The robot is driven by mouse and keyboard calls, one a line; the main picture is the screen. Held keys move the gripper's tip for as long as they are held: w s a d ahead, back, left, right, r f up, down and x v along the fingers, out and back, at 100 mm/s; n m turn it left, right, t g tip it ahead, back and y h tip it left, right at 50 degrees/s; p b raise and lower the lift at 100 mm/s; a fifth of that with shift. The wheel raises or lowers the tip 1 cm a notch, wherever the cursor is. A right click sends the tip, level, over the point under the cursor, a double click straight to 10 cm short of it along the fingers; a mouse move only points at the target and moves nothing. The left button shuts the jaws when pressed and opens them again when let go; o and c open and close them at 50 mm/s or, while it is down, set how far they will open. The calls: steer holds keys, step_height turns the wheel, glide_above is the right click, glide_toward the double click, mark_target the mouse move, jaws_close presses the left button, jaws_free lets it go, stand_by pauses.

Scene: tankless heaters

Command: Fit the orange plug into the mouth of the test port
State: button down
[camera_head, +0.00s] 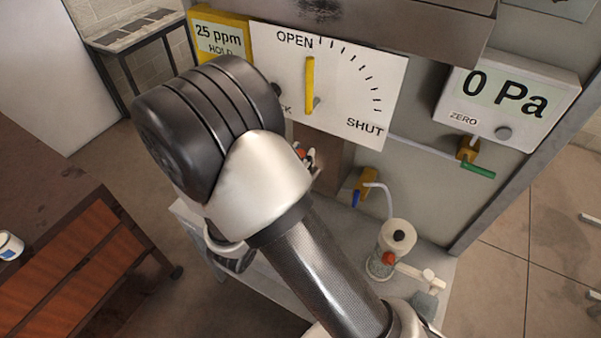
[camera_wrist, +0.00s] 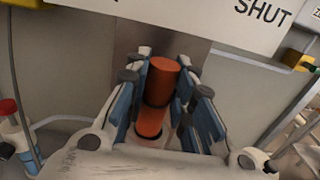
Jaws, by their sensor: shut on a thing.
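The orange plug (camera_wrist: 160,85) is in the wrist view, between the blue-padded fingers of my gripper (camera_wrist: 166,92), which is shut on it. The plug has a thick upper part and a lower part that reaches toward a pale rounded surface (camera_wrist: 148,139). I cannot tell whether this surface is the port mouth or part of my gripper. I cannot make out the test port for certain in either view. In the head view my arm hides most of my gripper; only a small bit of it (camera_head: 308,157) shows by the brown duct (camera_head: 331,169).
A white dial panel (camera_head: 350,85) has a yellow pointer (camera_head: 310,84) near OPEN. A 0 Pa meter (camera_head: 508,98), blue-handled (camera_head: 357,197) and green-handled valves (camera_head: 478,171), and a pale canister (camera_head: 397,237) stand right of my arm. A wooden bench (camera_head: 75,265) is at left.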

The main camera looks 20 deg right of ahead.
steer(key=shift+d+f, duration=0.15)
steer(key=shift+f, duration=0.2)
step_height(320, 180, down, 3)
steer(key=shift+f+b, duration=0.2)
steer(key=shift+b, duration=0.15)
steer(key=shift+r, duration=0.1)
steer(key=c, duration=1.4)
jaws_free()
steer(key=shift+f, duration=0.25)
steer(key=shift+o, duration=0.2)
